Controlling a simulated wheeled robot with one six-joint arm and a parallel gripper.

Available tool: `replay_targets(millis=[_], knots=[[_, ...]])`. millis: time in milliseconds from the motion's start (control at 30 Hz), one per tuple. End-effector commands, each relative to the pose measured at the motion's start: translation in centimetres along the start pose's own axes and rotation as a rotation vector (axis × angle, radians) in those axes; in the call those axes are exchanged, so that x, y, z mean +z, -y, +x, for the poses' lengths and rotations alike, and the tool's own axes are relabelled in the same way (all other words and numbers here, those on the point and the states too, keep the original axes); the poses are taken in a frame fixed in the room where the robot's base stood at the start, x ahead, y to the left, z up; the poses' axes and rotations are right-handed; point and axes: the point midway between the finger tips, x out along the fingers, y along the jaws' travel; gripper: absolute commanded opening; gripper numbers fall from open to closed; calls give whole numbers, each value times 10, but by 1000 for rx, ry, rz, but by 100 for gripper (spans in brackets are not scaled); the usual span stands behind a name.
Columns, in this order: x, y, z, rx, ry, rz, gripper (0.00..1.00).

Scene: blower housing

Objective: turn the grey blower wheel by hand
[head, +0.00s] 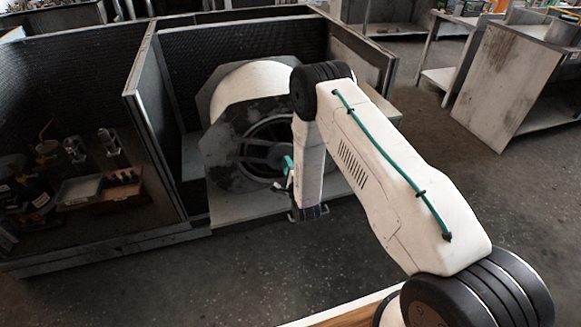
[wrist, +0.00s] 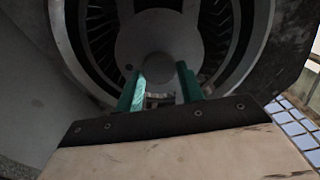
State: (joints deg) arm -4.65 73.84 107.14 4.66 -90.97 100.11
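The grey blower wheel (head: 264,149) sits inside the round opening of the blower housing (head: 222,150), partly hidden by my arm in the head view. In the wrist view its round hub (wrist: 160,35) is straight ahead, with dark fins around it. My gripper (head: 287,164) is in front of the wheel's lower right part. In the wrist view the two green fingers of my gripper (wrist: 160,78) stand apart, just below the hub. A grey part of the wheel shows between them. I cannot tell whether the fingers touch it.
The housing stands in a dark-walled booth, with a partition (head: 155,120) on its left. A left bay holds small trays (head: 78,192) and tools. A worn grey cabinet (head: 510,85) stands at the right. The floor (head: 240,265) in front is clear.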

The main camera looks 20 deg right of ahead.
Motion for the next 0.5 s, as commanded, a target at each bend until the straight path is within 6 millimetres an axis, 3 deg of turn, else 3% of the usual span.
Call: replay_targets(millis=[33,67,100,367,500], knots=[[-1,0,0,-1,-2,0,49],[-1,0,0,-1,-2,0,57],[0,0,0,0,-1,0,58],[1,0,-1,1,0,-1,58],[1,-1,-13,1,1,-1,58]])
